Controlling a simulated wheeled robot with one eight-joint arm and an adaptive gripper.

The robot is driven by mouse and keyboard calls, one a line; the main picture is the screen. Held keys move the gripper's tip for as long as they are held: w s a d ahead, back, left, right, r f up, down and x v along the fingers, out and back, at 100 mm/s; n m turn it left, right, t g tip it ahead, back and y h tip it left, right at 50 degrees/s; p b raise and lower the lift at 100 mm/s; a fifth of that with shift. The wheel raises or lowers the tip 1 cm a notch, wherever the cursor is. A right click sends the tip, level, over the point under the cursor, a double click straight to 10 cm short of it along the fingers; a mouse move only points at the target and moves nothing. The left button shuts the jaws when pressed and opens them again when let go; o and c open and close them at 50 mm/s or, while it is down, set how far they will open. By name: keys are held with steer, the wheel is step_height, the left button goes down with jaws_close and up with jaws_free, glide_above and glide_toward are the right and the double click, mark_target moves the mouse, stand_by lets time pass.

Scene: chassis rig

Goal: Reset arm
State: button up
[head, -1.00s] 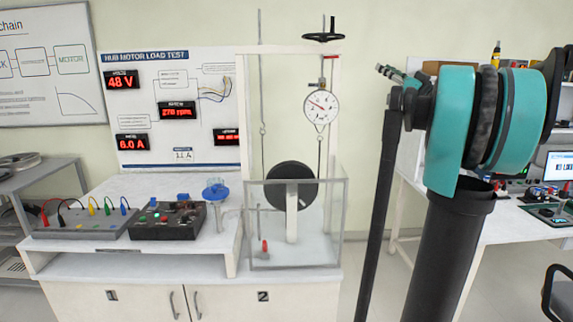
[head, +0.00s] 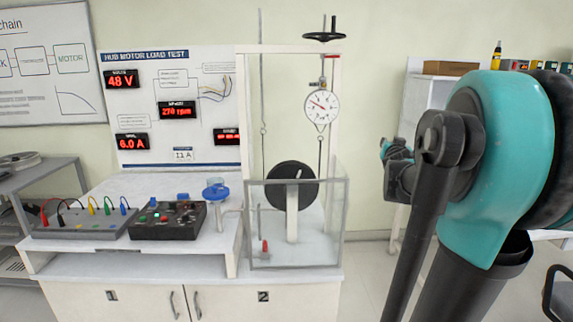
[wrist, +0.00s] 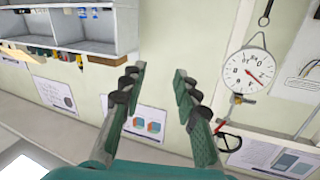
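My gripper (wrist: 158,76) is open and empty in the wrist view, its two dark-padded fingers well apart with only wall behind them. In the head view my teal and black arm fills the right side and hides most of the gripper; a small teal and dark part of my arm's end shows left of the big joint. The arm is to the right of the test rig and apart from it. The rig's round dial gauge (head: 322,106) hangs under a black handwheel (head: 323,37); the gauge also shows in the wrist view (wrist: 249,72), which looks upside down.
A clear-walled box (head: 294,247) surrounds the black wheel (head: 291,186) on the bench. A control box (head: 168,221) and a terminal box (head: 84,224) with coloured leads stand left. A blue-topped stand (head: 215,193) is beside them. A chair (head: 559,296) is at lower right.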

steer(key=s+a+f+n+g+y, duration=0.1)
steer(key=s+a+f+g, duration=0.2)
steer(key=s+f, duration=0.5)
steer(key=s+a+f+g, duration=0.3)
steer(key=s+f, duration=0.1)
steer(key=f, duration=0.8)
steer(key=s+a+f+n+g+y, duration=0.2)
steer(key=s+a+f, duration=0.3)
steer(key=s+f, duration=0.3)
steer(key=s+a+f+n+g+y, duration=0.1)
steer(key=s+a+f+g, duration=0.3)
steer(key=s+f, duration=0.4)
steer(key=s+a+n, duration=0.1)
steer(key=s, duration=0.3)
steer(key=shift+a+g+y, duration=0.2)
steer(key=shift+g+y, duration=0.2)
steer(key=shift+s, duration=0.1)
